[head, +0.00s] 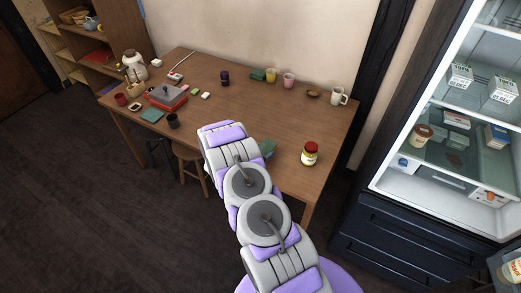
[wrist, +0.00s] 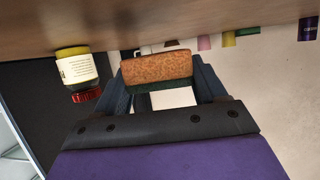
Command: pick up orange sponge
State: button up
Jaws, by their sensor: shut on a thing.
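The orange sponge (wrist: 157,68) has a dark green layer on one side. It sits crosswise between the two fingers of my gripper (wrist: 162,72) in the wrist view, which are shut on it. The wrist picture is upside down, with the wooden table (wrist: 150,20) along its top. I cannot tell whether the sponge touches the table. In the head view my arm reaches over the table's front edge and hides most of the gripper, and I cannot make out the orange of the sponge there.
A jar with a red lid (head: 309,154) stands right of my gripper; it also shows in the wrist view (wrist: 76,66). Cups, a mug (head: 338,96) and a green block (head: 264,75) stand at the back. A stool (head: 188,160) is under the front edge. An open fridge (head: 450,130) is at right.

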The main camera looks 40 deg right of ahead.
jog(key=s+a+r+p, duration=0.1)
jog(key=s+a, duration=0.3)
jog(key=s, duration=0.8)
jog(key=shift+s+p, duration=0.4)
jog(key=o, duration=0.4)
jog(key=c, duration=0.3)
